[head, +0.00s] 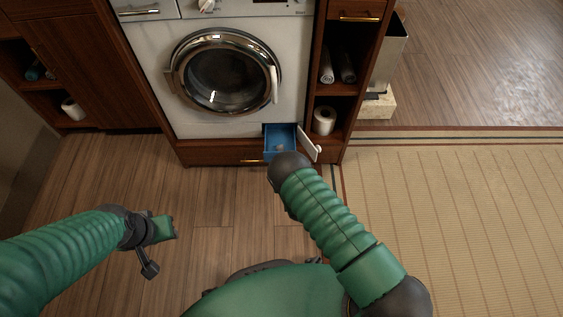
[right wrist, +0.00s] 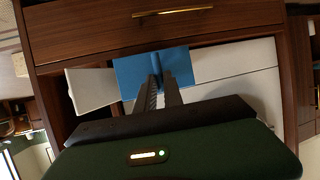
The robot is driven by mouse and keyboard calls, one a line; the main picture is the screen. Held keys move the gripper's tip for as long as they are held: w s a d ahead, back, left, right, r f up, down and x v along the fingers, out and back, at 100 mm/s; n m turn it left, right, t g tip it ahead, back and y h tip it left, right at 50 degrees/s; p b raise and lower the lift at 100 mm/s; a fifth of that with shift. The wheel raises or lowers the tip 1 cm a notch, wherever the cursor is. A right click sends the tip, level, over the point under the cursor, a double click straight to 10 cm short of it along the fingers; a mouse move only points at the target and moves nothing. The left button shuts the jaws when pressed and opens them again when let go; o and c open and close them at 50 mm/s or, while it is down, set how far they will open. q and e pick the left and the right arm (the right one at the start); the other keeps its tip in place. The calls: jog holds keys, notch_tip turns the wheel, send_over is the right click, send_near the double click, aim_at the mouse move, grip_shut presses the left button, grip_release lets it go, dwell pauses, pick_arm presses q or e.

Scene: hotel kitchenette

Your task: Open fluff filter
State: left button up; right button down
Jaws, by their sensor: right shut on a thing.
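The white washing machine (head: 150,70) has a blue fluff filter (head: 281,137) at its lower right, sticking out of the front like a small drawer. A white flap (head: 308,145) stands swung open beside it. In the right wrist view, the blue filter (right wrist: 180,65) is in front of my right gripper (right wrist: 163,80), with the white flap (right wrist: 92,88) at left. My right gripper's fingers are close together on the filter's middle; the exact grip is partly hidden. In the head view my forearm hides this gripper. My left gripper (head: 160,245) hangs over the floor, away from the machine.
A wooden drawer (head: 215,156) with a brass handle lies under the machine. An open shelf at right holds a paper roll (head: 324,120) and rolled towels (head: 337,66). The wood floor (head: 200,195) in front is clear; a tatami mat (head: 450,220) lies to the right.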

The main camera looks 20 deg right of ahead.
jog(key=c, duration=1.5)
grip_release()
jog(key=p+v, duration=0.7)
jog(key=v, duration=0.9)
jog(key=shift+s, duration=0.4)
